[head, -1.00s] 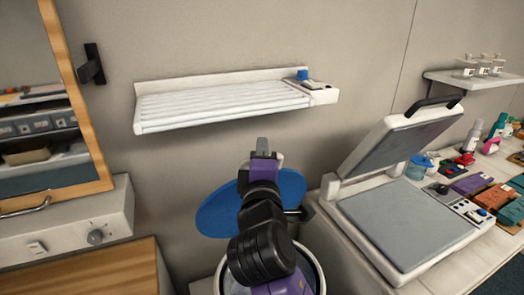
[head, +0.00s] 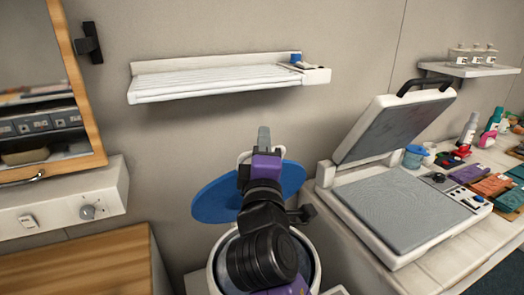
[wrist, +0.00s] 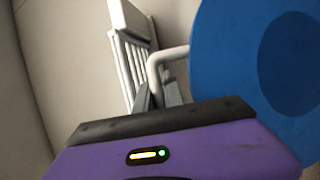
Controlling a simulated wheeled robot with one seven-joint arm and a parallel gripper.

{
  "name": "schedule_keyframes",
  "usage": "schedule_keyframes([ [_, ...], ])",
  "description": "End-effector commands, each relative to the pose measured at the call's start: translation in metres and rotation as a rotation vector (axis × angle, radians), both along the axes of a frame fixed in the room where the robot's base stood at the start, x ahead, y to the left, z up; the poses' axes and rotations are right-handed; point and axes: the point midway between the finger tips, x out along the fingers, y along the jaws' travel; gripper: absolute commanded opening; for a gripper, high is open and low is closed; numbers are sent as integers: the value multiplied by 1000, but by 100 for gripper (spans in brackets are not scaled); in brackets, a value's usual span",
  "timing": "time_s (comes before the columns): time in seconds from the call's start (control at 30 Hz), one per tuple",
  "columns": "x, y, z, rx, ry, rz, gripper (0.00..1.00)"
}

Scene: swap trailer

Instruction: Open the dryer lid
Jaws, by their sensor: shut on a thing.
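The dryer lid (head: 215,201) is a round blue disc with a white loop handle (head: 282,152). It stands raised and tilted back above the white round dryer (head: 217,272), whose rim shows partly behind my arm. My gripper (head: 264,139) is at the lid's upper side, shut on the handle. In the wrist view, the handle (wrist: 165,57) runs from the fingers (wrist: 155,98) to the blue lid (wrist: 228,70). My arm hides the lid's middle and much of the dryer's opening.
A white slatted rack (head: 215,84) is on the wall above. An open press (head: 400,210) stands on the right counter, close to the lid. A wooden-topped unit (head: 75,275) and framed mirror (head: 85,70) are at left.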

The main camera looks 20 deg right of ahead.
Motion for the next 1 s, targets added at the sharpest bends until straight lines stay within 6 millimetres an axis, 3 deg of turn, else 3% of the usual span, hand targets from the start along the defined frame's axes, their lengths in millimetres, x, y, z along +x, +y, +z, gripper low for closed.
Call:
schedule_keyframes([
  [0.03,-4,0,-12,1,-12,1,0],
  [0.5,-48,1,-36,2,-159,2,0],
  [0.73,-63,1,-41,1,-210,1,0],
  [1.0,-67,0,-39,1,-221,1,0],
])
